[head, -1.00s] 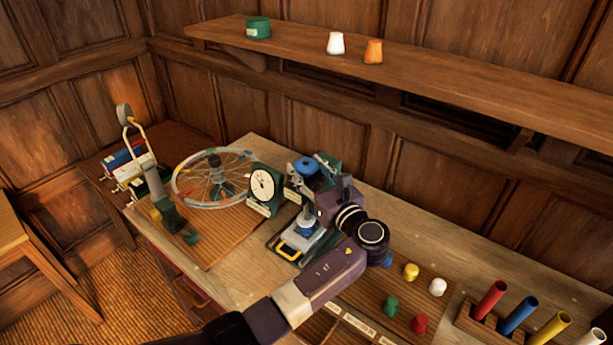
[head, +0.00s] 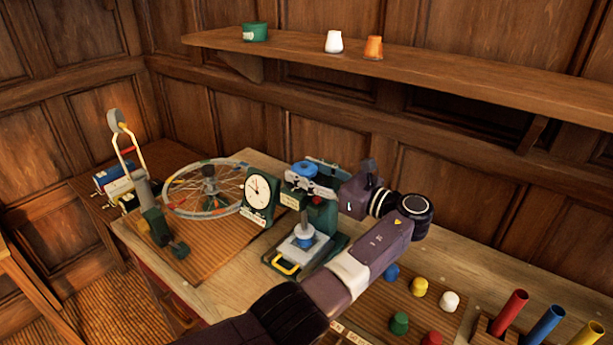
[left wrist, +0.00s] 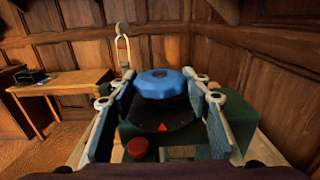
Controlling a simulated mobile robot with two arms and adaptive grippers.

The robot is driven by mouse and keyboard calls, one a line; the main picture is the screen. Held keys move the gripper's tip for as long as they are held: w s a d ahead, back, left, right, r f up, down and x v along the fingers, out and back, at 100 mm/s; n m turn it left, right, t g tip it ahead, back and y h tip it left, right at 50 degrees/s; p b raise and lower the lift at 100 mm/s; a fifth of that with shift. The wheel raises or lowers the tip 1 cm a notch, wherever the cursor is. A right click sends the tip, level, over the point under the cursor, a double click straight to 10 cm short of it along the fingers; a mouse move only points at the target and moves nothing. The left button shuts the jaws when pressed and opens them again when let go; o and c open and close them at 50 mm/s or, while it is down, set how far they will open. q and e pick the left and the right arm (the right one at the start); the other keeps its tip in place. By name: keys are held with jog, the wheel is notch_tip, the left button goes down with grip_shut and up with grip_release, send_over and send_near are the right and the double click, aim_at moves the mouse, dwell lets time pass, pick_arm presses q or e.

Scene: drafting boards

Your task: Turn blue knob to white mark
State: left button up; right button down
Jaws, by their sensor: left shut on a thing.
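The blue knob (head: 303,167) sits on top of a green press-like device (head: 325,215) on the workbench. It also shows in the left wrist view (left wrist: 160,82) as a faceted blue disc. My left gripper (head: 310,182) reaches it from the right in the head view. Its two pale-tipped fingers (left wrist: 160,100) stand on either side of the knob and are shut on it. A small red pointer (left wrist: 162,127) shows below the knob on a dark surface. I cannot make out a white mark. My right gripper is in neither view.
A white dial gauge (head: 258,190) and a spoked wheel (head: 210,190) stand left of the device. Coloured knobs, including a yellow one (head: 419,286), and upright tubes, including a red one (head: 508,312), are at the right. A shelf (head: 450,75) runs above along the wall.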

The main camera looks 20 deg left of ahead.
aim_at(306, 167)
pick_arm(q)
jog(key=shift+r, duration=0.15)
jog(key=o, duration=1.2)
jog(key=shift+c, duration=0.2)
notch_tip(306, 167, up, 10)
jog(key=shift+f, duration=0.1)
